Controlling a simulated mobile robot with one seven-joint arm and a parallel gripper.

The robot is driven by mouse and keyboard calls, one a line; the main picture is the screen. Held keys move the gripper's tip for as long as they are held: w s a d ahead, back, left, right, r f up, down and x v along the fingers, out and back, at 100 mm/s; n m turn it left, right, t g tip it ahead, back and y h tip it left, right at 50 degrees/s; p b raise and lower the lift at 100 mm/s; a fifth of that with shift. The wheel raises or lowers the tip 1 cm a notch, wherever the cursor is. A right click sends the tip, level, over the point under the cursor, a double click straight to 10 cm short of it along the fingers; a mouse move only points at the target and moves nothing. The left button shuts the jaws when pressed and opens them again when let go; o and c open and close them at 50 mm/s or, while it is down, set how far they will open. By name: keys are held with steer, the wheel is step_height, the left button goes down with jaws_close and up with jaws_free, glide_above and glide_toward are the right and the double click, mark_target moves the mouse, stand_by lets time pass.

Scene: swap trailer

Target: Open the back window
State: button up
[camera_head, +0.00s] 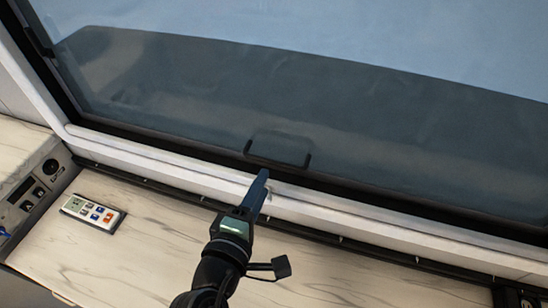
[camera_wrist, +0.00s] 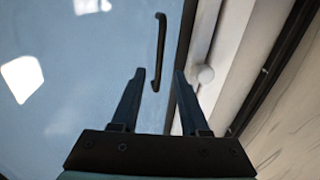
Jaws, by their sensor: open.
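The back window (camera_head: 350,110) is a large tinted pane in a dark frame and looks shut in the head view. Its black bar handle (camera_head: 279,150) sits at the lower edge of the pane. My gripper (camera_head: 262,176) is just below the handle, in front of the white sill. In the wrist view the handle (camera_wrist: 159,52) stands on the window pane (camera_wrist: 80,60), ahead of and between the two fingers. My gripper (camera_wrist: 159,75) is open and empty, with the fingers apart. They do not visibly touch the handle.
A marble-pattern counter (camera_head: 150,250) runs below the white sill (camera_head: 390,228). A white remote-like panel with coloured buttons (camera_head: 93,213) lies on it at the left. A control unit with a round socket (camera_head: 40,185) stands at the far left.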

mark_target(274, 161)
steer(key=x, duration=0.8)
steer(key=shift+w+d+p, duration=0.15)
steer(key=shift+w+p, duration=0.1)
steer(key=shift+p, duration=0.05)
jaws_close()
stand_by(1.0)
